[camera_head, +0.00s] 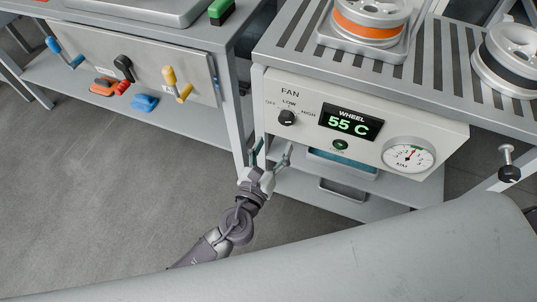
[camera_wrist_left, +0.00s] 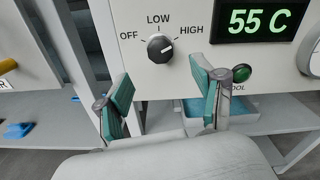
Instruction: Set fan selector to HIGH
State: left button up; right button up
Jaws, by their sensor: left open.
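The fan selector is a small round black knob (camera_head: 287,117) on the white front panel (camera_head: 285,90), with OFF, LOW and HIGH marked around it. In the left wrist view the knob (camera_wrist_left: 160,47) sits under LOW, with HIGH to its upper right; its exact pointer direction is too small to read surely. My left gripper (camera_head: 273,151) is open and empty, below the knob and apart from it. In the left wrist view its two teal-padded fingers (camera_wrist_left: 170,82) stand wide apart below the knob. My right gripper is not in view.
A green display (camera_head: 351,122) reads 55 C, right of the knob. Below it is a green button (camera_head: 340,145), near my right-hand finger in the wrist view. A dial gauge (camera_head: 408,155) sits farther right. A blue tray (camera_head: 342,161) lies beneath the panel. Open floor (camera_head: 120,180) lies left.

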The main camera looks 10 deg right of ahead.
pick_arm(q)
jog(key=shift+v, duration=1.6)
